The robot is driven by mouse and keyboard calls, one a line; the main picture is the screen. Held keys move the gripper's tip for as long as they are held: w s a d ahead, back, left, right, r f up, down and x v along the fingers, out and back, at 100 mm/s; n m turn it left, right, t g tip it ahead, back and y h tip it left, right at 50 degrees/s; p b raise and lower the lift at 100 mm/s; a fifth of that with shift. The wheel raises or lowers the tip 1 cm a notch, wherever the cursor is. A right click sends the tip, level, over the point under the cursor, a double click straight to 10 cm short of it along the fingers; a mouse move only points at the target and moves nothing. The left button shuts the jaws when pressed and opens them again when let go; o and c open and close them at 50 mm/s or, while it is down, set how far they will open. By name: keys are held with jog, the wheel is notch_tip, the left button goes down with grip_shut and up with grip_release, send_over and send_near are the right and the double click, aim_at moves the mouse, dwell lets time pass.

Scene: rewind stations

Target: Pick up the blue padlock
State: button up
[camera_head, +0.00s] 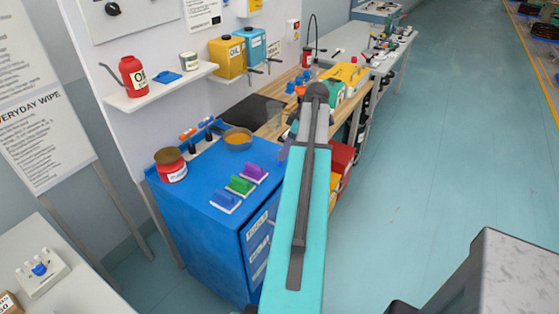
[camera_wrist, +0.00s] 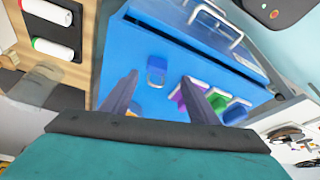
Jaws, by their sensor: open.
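How far the fingertips are above the padlock I cannot tell. In the head view my arm covers the far right part of the cabinet top (camera_head: 215,180), and I cannot make out the padlock there.
Purple (camera_head: 253,172), green (camera_head: 241,184) and blue (camera_head: 225,199) handled blocks stand on the cabinet. They are close to my right finger in the wrist view. Wide free floor lies right.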

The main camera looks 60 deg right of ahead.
jog(key=shift+w+f, duration=0.1)
jog(key=shift+p+x, duration=0.95)
jog(key=shift+x, duration=0.1)
jog(key=shift+w+p+x, duration=0.2)
jog(key=shift+p+x, duration=0.25)
jog(key=shift+x, duration=1)
jog(key=shift+d, duration=0.2)
jog(key=c, duration=1.2)
jog(key=shift+r, duration=0.2)
jog(key=shift+r+b, duration=0.75)
jog(key=shift+r, duration=0.2)
jog(key=s+r+b, duration=0.1)
jog(key=s+b, duration=0.1)
jog(key=s, duration=0.3)
jog(key=s+r+b, duration=0.1)
jog(key=s, duration=0.4)
jog(key=s+r+b, duration=0.1)
jog(key=s+b, duration=0.1)
jog(key=s, duration=0.4)
jog(key=shift+a+b, duration=0.2)
jog(key=shift+b, duration=0.1)
jog(key=shift+f, duration=0.1)
